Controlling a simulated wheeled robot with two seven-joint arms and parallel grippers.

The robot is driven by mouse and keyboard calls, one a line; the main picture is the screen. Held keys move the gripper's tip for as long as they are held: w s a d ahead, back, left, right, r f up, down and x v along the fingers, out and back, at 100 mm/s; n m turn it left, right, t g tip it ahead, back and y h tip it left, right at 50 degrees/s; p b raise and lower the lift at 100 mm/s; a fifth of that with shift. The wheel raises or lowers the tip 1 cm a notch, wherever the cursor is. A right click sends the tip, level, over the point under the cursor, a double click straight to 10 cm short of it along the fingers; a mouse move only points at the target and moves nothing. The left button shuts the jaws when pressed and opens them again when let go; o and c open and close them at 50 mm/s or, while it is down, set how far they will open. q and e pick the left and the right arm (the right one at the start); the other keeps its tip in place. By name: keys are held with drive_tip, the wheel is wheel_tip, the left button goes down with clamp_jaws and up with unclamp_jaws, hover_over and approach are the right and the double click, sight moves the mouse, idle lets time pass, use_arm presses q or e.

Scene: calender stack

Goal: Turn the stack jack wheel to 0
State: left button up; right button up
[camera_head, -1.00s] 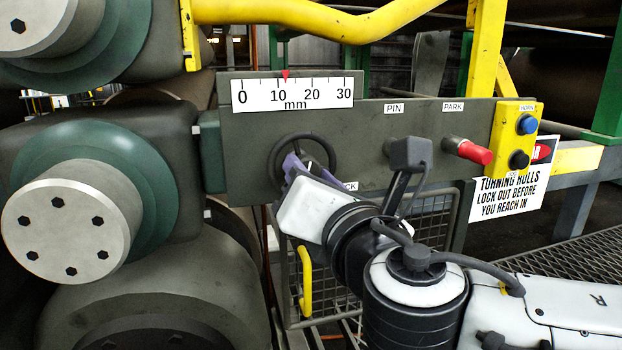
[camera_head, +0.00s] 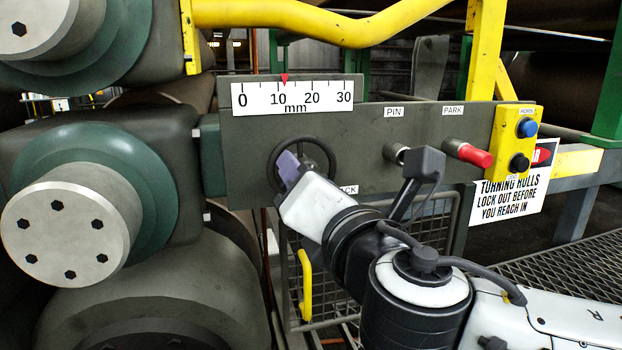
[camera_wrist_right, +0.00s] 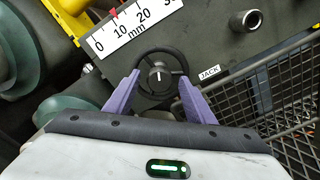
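The jack wheel (camera_head: 329,152) is a dark round handwheel on the grey panel. It also shows in the right wrist view (camera_wrist_right: 158,52), with a white mark on its hub. My right gripper (camera_head: 288,168) reaches it from the lower right. In the right wrist view its purple fingers (camera_wrist_right: 158,82) lie at opposite sides of the rim and appear to clasp it; exact contact is hard to see. The millimetre scale (camera_head: 293,97) runs from 0 to 30. Its red pointer (camera_head: 284,78) stands a little past 10. My left gripper is not in view.
A PIN knob (camera_head: 396,153), a red PARK knob (camera_head: 470,153) and a yellow button box (camera_head: 515,140) sit right of the wheel. Large rolls (camera_head: 70,232) stand at the left. A wire mesh guard (camera_head: 330,300) lies below, and a yellow rail (camera_head: 320,20) crosses above.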

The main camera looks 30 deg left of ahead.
drive_tip(key=v, duration=1)
drive_tip(key=shift+s, duration=0.15)
